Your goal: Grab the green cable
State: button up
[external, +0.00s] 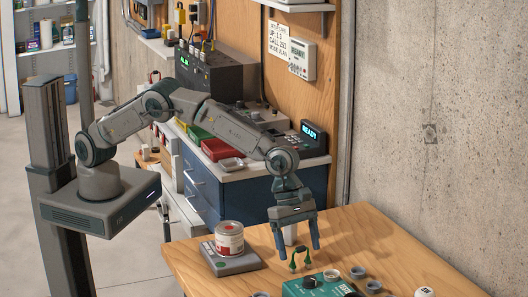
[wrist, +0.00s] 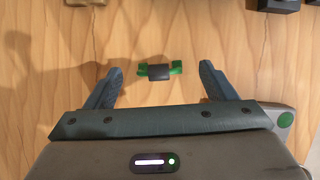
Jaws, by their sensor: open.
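The green cable (external: 299,258) is a short arched piece on the wooden table, below my gripper (external: 298,249). In the wrist view the cable (wrist: 176,68) shows green at both ends with a dark middle part. It lies crosswise between the lines of my two fingers, near the level of their tips. My gripper (wrist: 161,70) is open, with a gap on each side of the cable. It points down, and the fingers do not appear to touch the cable.
A grey scale (external: 240,264) with a red and white can (external: 229,238) stands left of the cable. A teal box (external: 300,290) with a knob and several small cups stand at the front and right. The wooden table (external: 370,235) is bare behind them, near the concrete wall.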

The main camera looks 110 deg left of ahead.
aim_at(301, 252)
jog(key=shift+x, duration=1.65)
jog(key=shift+a, duration=0.1)
jog(key=c, duration=1.1)
